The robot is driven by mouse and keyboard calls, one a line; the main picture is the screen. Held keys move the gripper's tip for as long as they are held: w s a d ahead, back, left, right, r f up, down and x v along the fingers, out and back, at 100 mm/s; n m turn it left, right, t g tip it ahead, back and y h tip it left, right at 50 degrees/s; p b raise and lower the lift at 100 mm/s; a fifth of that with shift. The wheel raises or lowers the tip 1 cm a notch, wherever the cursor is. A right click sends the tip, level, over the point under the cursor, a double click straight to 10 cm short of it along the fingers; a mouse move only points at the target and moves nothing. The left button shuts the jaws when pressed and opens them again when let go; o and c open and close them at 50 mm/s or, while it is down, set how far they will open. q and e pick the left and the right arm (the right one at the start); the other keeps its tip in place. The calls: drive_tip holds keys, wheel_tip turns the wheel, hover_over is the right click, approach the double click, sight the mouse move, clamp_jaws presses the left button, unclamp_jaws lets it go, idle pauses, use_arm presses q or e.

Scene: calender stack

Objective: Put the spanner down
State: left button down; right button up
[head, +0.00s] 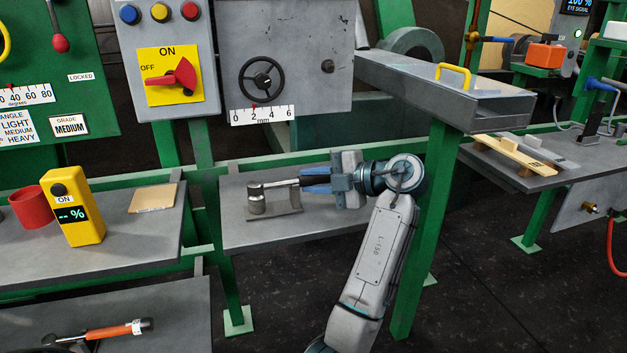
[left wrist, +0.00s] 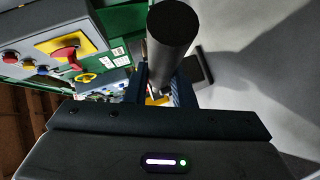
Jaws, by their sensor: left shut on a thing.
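The spanner (head: 280,184) is a grey metal bar with a dark grip, lying roughly level in the head view. Its left end is over a short metal cylinder (head: 257,208) on a small grey shelf (head: 245,236). My left gripper (head: 314,181) has blue fingers and is shut on the spanner's right part. In the left wrist view, a dark round bar end (left wrist: 172,35), which looks like the spanner's grip, sticks up between the fingers. I cannot tell whether the spanner touches the cylinder or the grey stand (head: 290,207) below it. My right gripper is out of view.
A yellow meter (head: 76,208) and a red cup (head: 32,207) stand on the left shelf beside a tan plate (head: 153,198). A green post (head: 425,230) stands just right of my arm. The shelf's front part is clear.

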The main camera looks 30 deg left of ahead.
use_arm(q)
drive_tip(key=c, duration=1.2)
unclamp_jaws()
drive_tip(key=shift+c, duration=0.2)
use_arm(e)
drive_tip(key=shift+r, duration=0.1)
